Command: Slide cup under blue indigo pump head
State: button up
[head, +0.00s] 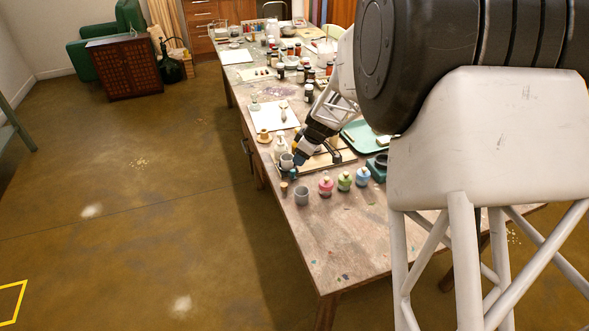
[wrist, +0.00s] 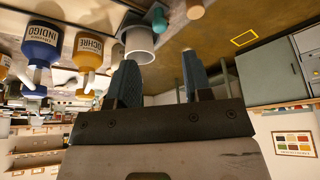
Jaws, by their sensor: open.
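In the wrist view, the blue pump bottle labelled indigo (wrist: 42,46) stands at the upper left, with its white pump head pointing down in the picture. The yellow ochre pump bottle (wrist: 88,50) is beside it. A grey cup (wrist: 140,42) is to the right of the ochre bottle, just past my gripper's left finger. My gripper (wrist: 158,78) is open, and I see nothing held between its fingers. In the head view, a grey cup (head: 286,162) is right beside my gripper (head: 298,158). I cannot make out the indigo bottle in the head view.
Another grey cup (head: 301,196) and a cork (head: 284,187) are near the table's left edge. Pink (head: 325,185), green (head: 344,181) and blue (head: 362,177) small bottles stand in a row to their right. The table's front (head: 350,245) is clear.

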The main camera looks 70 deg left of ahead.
aim_at(293, 171)
jog(key=shift+x, duration=3.75)
jog(key=shift+f, duration=0.1)
jog(key=shift+c, duration=0.2)
grip_shut()
